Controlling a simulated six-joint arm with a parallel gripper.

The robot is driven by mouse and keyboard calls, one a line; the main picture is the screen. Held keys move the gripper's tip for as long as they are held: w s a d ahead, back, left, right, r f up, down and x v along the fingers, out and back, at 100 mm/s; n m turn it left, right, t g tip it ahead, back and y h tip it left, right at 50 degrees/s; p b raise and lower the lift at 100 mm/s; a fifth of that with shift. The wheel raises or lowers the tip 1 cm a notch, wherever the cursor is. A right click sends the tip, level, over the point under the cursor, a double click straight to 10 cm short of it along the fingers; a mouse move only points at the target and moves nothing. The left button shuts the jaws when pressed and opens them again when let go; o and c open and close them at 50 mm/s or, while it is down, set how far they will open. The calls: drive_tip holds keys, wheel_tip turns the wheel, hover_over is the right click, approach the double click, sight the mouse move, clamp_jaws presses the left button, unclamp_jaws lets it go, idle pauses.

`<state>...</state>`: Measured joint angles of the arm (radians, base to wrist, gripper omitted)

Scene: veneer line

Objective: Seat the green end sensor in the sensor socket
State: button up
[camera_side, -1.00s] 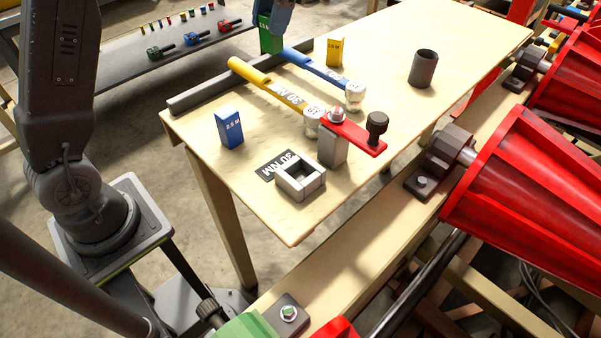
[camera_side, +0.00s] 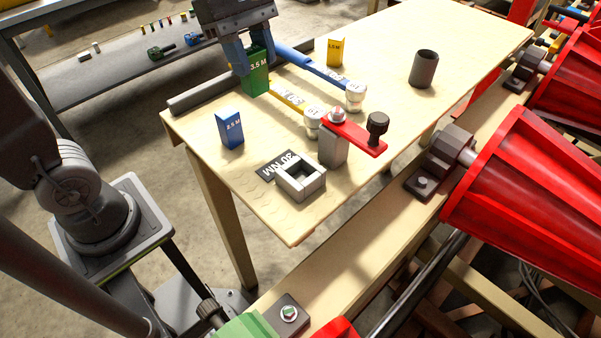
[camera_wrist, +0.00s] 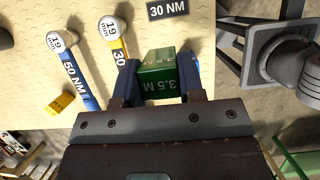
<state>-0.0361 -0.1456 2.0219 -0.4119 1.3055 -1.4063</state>
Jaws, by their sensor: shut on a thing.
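The green end sensor (camera_side: 256,76), a block marked 3.5 M, is held between the blue fingers of my gripper (camera_side: 254,62). In the wrist view my gripper (camera_wrist: 160,88) is shut on the green sensor (camera_wrist: 158,60) from both sides. It hangs above the table's back left part, over the yellow wrench. The sensor socket (camera_side: 300,180), a grey square frame with an open dark middle, sits near the table's front corner, to the right of and nearer than the sensor. It looks empty. The socket is not in the wrist view.
A blue block (camera_side: 229,128) stands between sensor and socket, to the left. A yellow wrench (camera_side: 290,103) and a blue wrench (camera_side: 322,73) lie behind a grey post with a red arm (camera_side: 350,134). A yellow block (camera_side: 335,51) and dark cup (camera_side: 424,68) stand farther back.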

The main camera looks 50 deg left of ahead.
drive_tip(key=shift+s+d+f, duration=0.2)
drive_tip(key=shift+d+f, duration=1.6)
drive_tip(key=shift+d, duration=0.1)
drive_tip(key=shift+s+d+f, duration=0.2)
drive_tip(key=shift+d+f, duration=1.65)
drive_tip(key=shift+d, duration=0.1)
drive_tip(key=shift+s+d+f, duration=0.2)
drive_tip(key=shift+d+f, duration=1.6)
drive_tip(key=shift+d, duration=0.1)
drive_tip(key=shift+f, duration=0.1)
drive_tip(key=o, duration=0.9)
drive_tip(key=shift+o, duration=0.2)
